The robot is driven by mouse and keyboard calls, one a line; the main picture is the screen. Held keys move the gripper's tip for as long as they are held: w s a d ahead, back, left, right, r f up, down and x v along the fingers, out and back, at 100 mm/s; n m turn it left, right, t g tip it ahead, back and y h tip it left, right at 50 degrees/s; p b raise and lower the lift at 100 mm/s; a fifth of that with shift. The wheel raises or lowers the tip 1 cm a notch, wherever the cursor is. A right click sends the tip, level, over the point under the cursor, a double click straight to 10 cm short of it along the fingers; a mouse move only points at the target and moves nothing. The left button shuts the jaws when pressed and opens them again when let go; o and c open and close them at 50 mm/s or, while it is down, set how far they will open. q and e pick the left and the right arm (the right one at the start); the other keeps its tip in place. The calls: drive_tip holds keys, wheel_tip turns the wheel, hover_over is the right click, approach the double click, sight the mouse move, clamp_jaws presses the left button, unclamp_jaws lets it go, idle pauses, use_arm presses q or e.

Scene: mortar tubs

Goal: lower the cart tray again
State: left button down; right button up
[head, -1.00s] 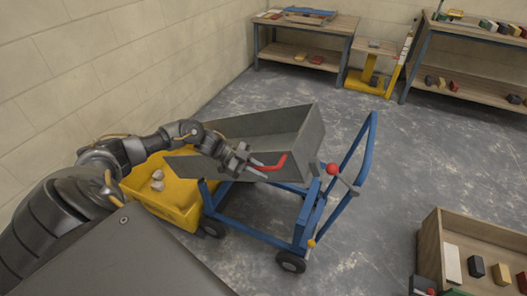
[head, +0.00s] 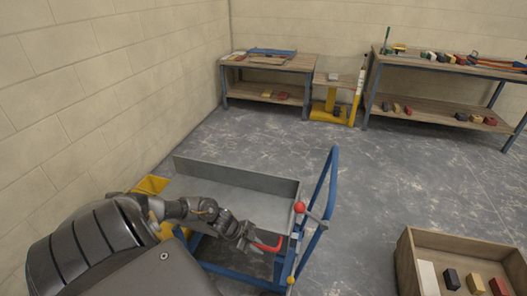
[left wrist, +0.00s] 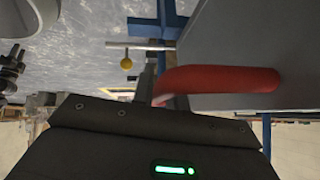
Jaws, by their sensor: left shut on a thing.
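The grey cart tray (head: 238,178) lies about level on the blue cart (head: 331,180) in the head view. A red handle (head: 268,246) sticks out from its near side. My left gripper (head: 249,241) is shut on this handle. In the left wrist view the red handle (left wrist: 225,78) runs across the picture beside the grey tray side (left wrist: 260,35). The part of the tray behind my left arm is hidden. I cannot tell whether the tray rests fully on the frame.
A red-knobbed lever (head: 299,207) stands at the cart's handle end. A yellow tub (head: 150,186) is partly hidden behind my left arm. A wooden box (head: 407,262) with several blocks is at the lower right.

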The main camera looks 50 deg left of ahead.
use_arm(q)
drive_tip(key=shift+s+d+f, duration=0.1)
drive_tip(key=shift+f, duration=0.2)
use_arm(e)
drive_tip(key=shift+s, duration=0.2)
use_arm(q)
drive_tip(key=c, duration=1.4)
unclamp_jaws()
